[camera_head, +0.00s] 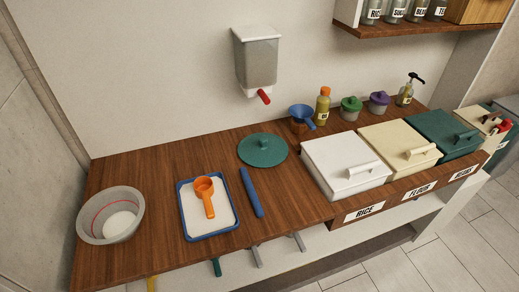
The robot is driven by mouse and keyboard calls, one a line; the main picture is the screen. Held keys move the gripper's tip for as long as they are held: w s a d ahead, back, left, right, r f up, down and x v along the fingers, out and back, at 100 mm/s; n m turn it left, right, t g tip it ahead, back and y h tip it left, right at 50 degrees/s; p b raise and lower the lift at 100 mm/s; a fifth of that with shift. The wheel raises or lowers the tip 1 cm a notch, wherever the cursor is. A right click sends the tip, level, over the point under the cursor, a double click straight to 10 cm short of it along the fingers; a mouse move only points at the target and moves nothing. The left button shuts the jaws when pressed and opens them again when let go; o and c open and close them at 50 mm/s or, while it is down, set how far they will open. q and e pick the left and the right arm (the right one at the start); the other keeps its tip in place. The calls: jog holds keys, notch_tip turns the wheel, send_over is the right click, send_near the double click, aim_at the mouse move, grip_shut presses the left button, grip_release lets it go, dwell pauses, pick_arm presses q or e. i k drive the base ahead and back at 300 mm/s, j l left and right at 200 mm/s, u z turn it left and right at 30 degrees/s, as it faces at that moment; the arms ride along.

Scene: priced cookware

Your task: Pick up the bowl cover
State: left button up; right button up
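A round teal lid (250,156) with a small knob on top lies flat on the wooden counter, near the wall and left of the white bin; it looks like the bowl cover. A grey bowl (135,218) stands uncovered at the left end of the counter. It has a red line around its inside and white contents at the bottom. Neither of my grippers shows in the head view, so whether they are open or shut is hidden.
A blue-rimmed tray (184,200) with an orange scoop (206,195) and a blue rod (251,193) lie in front of the lid. The white rice bin (330,157) stands to its right. A dispenser (257,62) hangs above. Bare counter (165,160) lies left of the lid.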

aim_at(261, 150)
jog(key=u, duration=1.25)
jog(key=z, duration=1.35)
jog(key=i+l+z, duration=0.6)
jog(key=k+l, duration=0.05)
jog(key=k, duration=0.05)
